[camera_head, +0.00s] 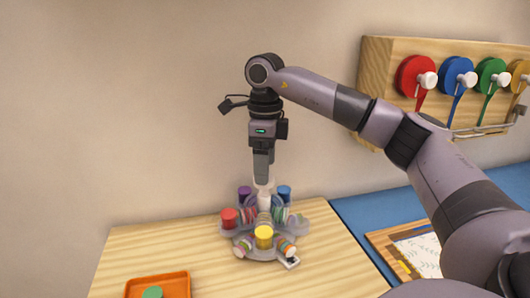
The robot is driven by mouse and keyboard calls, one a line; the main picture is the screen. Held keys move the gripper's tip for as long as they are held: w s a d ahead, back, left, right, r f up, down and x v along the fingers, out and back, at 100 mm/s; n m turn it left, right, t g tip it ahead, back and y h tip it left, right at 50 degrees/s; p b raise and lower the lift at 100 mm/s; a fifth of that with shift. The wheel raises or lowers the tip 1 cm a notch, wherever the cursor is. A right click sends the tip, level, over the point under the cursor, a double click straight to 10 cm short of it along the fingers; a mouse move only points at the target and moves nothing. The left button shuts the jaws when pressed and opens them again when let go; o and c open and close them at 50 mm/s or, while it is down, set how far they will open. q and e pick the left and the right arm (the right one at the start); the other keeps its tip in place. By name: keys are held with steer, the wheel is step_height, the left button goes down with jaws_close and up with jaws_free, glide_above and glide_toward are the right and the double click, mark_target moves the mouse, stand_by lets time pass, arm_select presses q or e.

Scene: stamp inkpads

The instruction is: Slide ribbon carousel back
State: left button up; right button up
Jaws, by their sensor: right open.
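The ribbon carousel (302,230) stands upright on the wooden table, near its back. It has a clear tiered base, a pale central post and several coloured spools, among them a red spool (229,217), a yellow spool (264,237), a purple spool (244,193) and a blue spool (285,192). My right gripper (263,182) points straight down over the carousel, at the top of its central post. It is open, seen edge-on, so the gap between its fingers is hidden. I cannot tell whether the fingers touch the post. My left gripper is out of view.
An orange tray (178,281) with a green item (152,293) lies at the front left of the wooden table (345,270). A wall rack (378,60) with several ribbon reels hangs at right. A wooden board with paper (375,236) lies on the blue surface. Table left of the carousel is clear.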

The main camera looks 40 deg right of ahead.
steer(key=shift+f, duration=2.2)
jaws_close()
